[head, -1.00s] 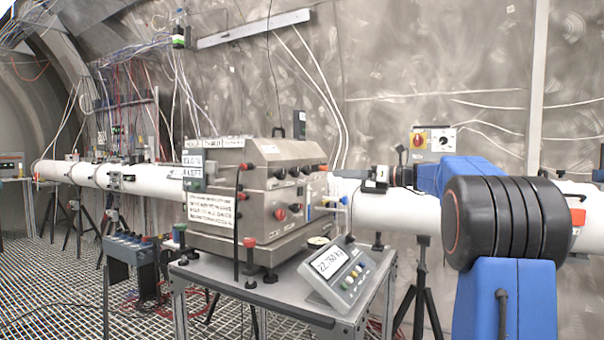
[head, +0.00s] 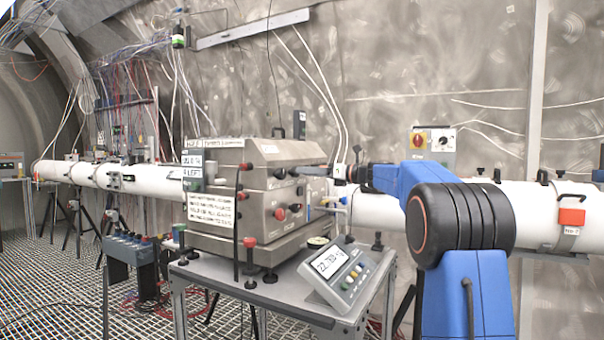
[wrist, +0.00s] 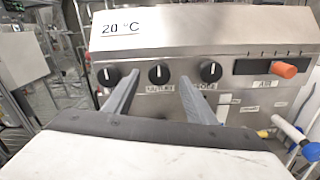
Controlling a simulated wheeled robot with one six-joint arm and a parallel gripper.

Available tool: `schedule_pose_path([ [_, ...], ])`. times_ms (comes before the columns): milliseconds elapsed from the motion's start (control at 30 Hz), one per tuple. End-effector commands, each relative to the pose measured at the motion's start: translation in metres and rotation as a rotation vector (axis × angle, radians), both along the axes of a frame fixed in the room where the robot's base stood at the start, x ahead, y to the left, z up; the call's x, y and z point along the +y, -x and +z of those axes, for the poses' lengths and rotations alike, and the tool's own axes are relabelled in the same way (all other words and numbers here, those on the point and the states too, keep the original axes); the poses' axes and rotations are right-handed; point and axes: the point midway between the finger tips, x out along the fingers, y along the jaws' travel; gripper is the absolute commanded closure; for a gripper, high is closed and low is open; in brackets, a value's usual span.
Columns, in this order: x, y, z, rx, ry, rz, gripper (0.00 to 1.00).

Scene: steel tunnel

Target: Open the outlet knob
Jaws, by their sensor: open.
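The steel box (head: 255,195) stands on a grey table, with several knobs on its right-hand face. In the wrist view, a row of three black round knobs with white marks shows: left knob (wrist: 108,76), middle knob (wrist: 159,74) and right knob (wrist: 210,72). The small labels under them are too blurred to tell which is the outlet knob. My gripper (wrist: 158,80) is open and empty. Its two grey fingers point at the panel, either side of the middle knob in the picture; contact cannot be told.
An orange knob (wrist: 284,70) sits right of the row, and a blue-handled valve (wrist: 296,136) below it. A scale display (head: 337,268) stands at the table's front. The white pipe (head: 380,208) runs behind my arm. Red knobs dot the box's lower face.

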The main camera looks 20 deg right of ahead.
Motion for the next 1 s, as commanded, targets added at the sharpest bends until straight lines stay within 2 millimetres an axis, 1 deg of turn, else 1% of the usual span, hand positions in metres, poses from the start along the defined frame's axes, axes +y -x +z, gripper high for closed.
schedule_pose_path([
  [100,0.012,-0.012,0.0,0.0,0.0,0.002,0.49],
  [233,0.018,-0.02,0.0,0.0,0.0,0.0,0.49],
  [400,0.021,-0.025,0.0,0.0,0.0,0.0,0.49],
  [633,0.022,-0.025,0.0,0.0,0.0,0.0,0.49],
  [667,0.021,-0.025,0.0,0.0,0.0,0.0,0.56],
  [700,0.021,-0.025,0.0,0.0,0.0,0.0,0.66],
  [767,0.021,-0.025,0.0,0.0,0.0,0.0,0.8],
  [800,0.021,-0.025,0.0,0.0,0.0,0.0,0.9],
  [1000,0.021,-0.024,0.0,-0.003,0.004,0.0,0.9],
])
